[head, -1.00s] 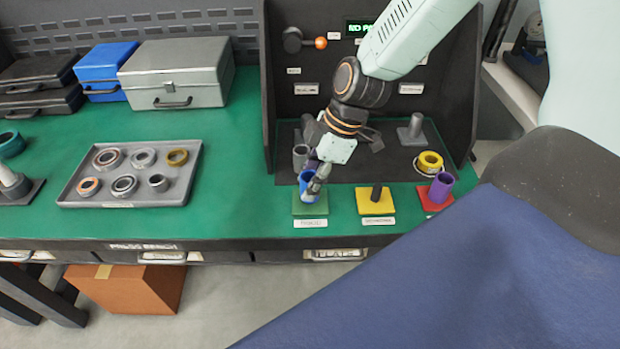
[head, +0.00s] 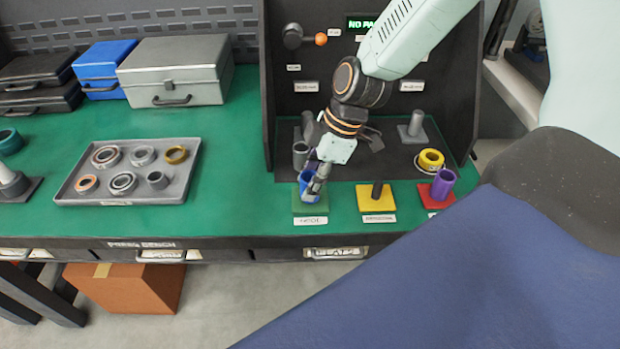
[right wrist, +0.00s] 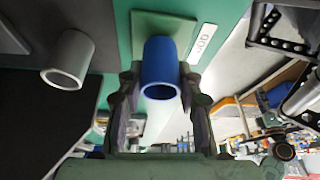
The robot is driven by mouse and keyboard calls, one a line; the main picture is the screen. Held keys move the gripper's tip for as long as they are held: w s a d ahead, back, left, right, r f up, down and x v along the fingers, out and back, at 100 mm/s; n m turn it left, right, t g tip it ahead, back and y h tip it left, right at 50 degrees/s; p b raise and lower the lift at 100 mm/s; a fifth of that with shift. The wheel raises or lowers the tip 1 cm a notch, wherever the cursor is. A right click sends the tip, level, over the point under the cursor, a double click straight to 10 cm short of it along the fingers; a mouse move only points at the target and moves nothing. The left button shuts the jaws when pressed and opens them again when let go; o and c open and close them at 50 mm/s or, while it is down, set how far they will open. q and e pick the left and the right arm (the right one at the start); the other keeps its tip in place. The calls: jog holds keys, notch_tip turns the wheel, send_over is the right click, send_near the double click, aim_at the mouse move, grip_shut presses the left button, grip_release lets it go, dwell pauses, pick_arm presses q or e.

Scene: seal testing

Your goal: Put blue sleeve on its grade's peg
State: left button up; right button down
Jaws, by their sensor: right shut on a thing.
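The blue sleeve (head: 306,184) stands upright at the green pad (head: 300,208) on the bench's front edge. My right gripper (head: 314,187) is shut on it from above; in the right wrist view the sleeve (right wrist: 160,72) sits between the two fingers, over the green pad (right wrist: 183,27). Whether a peg is inside the sleeve is hidden. The yellow pad (head: 364,202) carries a bare dark peg (head: 377,190). The red pad (head: 433,203) carries a purple sleeve (head: 443,184). My left gripper is not in view.
A yellow ring (head: 430,160) lies behind the purple sleeve. Grey cylinders (head: 301,155) stand behind the green pad and at the back right (head: 415,126). A grey tray (head: 125,190) of rings lies left, with clear green bench between. Dark panels flank the arm.

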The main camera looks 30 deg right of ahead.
jog(key=shift+f+b, duration=0.3)
jog(key=shift+b, duration=0.1)
dwell(0.5)
jog(key=c, duration=0.8)
grip_release()
jog(key=shift+r, duration=0.1)
notch_tip(320, 180, up, 9)
jog(key=p, duration=0.8)
